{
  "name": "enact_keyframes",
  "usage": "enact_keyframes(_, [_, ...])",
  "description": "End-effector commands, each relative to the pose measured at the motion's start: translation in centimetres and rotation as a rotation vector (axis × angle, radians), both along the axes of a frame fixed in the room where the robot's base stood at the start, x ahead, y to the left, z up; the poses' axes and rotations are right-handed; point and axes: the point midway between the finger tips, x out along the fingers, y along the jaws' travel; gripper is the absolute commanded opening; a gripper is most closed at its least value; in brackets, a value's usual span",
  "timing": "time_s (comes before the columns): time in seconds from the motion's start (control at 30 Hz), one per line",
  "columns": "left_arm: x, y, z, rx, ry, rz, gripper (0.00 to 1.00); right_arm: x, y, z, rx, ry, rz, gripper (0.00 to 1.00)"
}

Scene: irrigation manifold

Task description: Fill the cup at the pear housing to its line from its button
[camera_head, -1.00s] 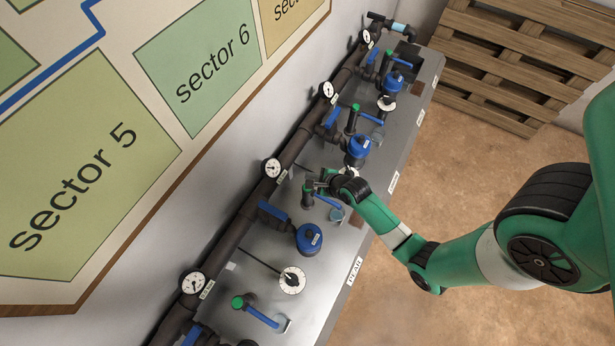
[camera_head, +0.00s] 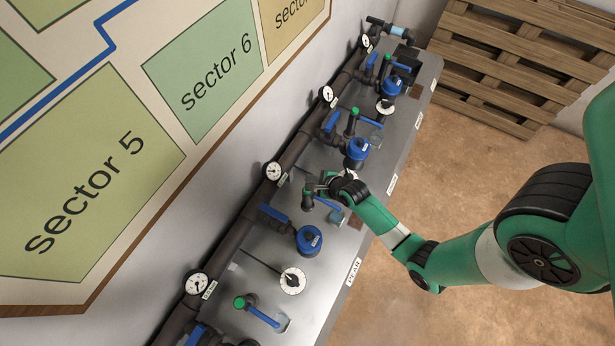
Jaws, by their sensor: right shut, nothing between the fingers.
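The PEAR label (camera_head: 353,272) is on the front edge of the grey bench. Behind it stands a round blue housing (camera_head: 310,240) on the dark pipe. Just beyond it is a tap with a green-topped button (camera_head: 308,190) and a blue lever (camera_head: 326,203). A small bluish cup (camera_head: 336,216) stands below the lever's end; its line and liquid level are too small to read. My right gripper (camera_head: 322,186) is shut and empty, close beside the green-topped button; I cannot tell whether they touch. My left gripper is not in view.
More blue housings, such as one farther back (camera_head: 356,150), line the dark pipe (camera_head: 232,240) with several gauges. A white dial (camera_head: 292,280) sits in front of the blue housing. A wooden pallet (camera_head: 520,60) leans at the back right.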

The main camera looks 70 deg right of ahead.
Motion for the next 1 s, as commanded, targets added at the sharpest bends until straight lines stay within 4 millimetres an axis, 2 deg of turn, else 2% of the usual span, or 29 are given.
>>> enact_keyframes(0.03, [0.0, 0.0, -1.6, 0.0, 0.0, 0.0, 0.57, 0.0, 0.0, -1.6, 0.0, 0.0, 0.0, 0.0])
enact_keyframes(0.2, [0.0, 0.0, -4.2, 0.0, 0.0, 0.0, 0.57, 0.0, 0.0, -4.1, 0.0, 0.0, 0.0, 0.0])
enact_keyframes(0.4, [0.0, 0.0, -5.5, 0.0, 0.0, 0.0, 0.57, 0.0, 0.0, -5.9, 0.0, 0.0, 0.0, 0.0])
enact_keyframes(1.0, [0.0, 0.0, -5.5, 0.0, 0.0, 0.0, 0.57, 0.0, 0.0, -6.0, 0.0, 0.0, 0.0, 0.0])
